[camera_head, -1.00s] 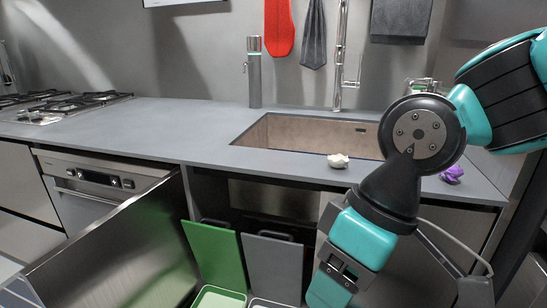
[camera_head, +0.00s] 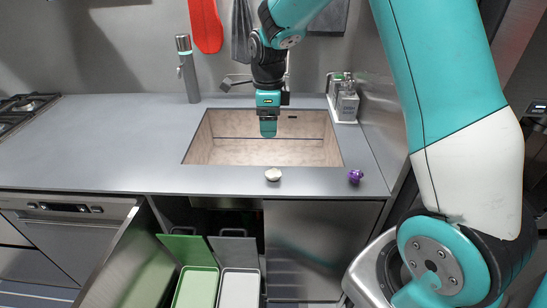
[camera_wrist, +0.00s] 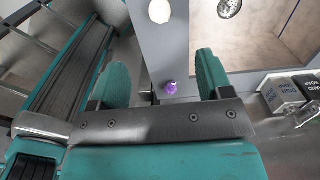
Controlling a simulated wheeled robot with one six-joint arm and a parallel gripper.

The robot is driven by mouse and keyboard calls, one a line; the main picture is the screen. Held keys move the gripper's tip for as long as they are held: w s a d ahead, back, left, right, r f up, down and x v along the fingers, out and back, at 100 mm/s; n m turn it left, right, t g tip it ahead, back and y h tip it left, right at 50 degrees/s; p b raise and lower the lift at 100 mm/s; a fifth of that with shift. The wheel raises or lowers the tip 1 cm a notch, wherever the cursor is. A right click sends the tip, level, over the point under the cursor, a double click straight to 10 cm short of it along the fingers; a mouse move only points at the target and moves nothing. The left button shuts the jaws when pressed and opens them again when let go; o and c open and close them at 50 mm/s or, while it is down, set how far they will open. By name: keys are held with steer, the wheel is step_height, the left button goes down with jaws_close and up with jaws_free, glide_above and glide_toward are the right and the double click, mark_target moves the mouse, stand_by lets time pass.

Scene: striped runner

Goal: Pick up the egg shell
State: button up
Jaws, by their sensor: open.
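The egg shell (camera_head: 273,174) is a small white piece on the front rim of the grey counter, just in front of the sink. In the wrist view the egg shell (camera_wrist: 159,11) shows at the top edge, beyond the fingertips. My gripper (camera_head: 268,128) hangs pointing down over the sink in the head view, above and behind the shell, apart from it. In the wrist view my gripper (camera_wrist: 160,72) is open, with two teal fingers wide apart and nothing held between them.
A purple crumpled item (camera_head: 355,177) lies on the counter to the right of the shell. The sink (camera_head: 225,151) is empty. Soap bottles (camera_head: 347,104) stand behind right. Below, a cabinet is open with a green bin (camera_head: 196,290) and a grey bin (camera_head: 239,288).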

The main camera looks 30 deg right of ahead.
steer(key=p, duration=0.3)
glide_toward(273, 171)
steer(key=f, duration=0.5)
steer(key=shift+w+a+f, duration=0.1)
steer(key=shift+w+a, duration=0.1)
steer(key=shift+w, duration=0.15)
steer(key=shift+s+d+f+p, duration=0.1)
steer(key=shift+s+f+p, duration=0.1)
steer(key=shift+f+p, duration=0.8)
steer(key=shift+s+d+f+p, duration=0.1)
steer(key=shift+s+f+p, duration=0.2)
steer(key=shift+f, duration=1.3)
steer(key=shift+w, duration=0.1)
steer(key=c, duration=1)
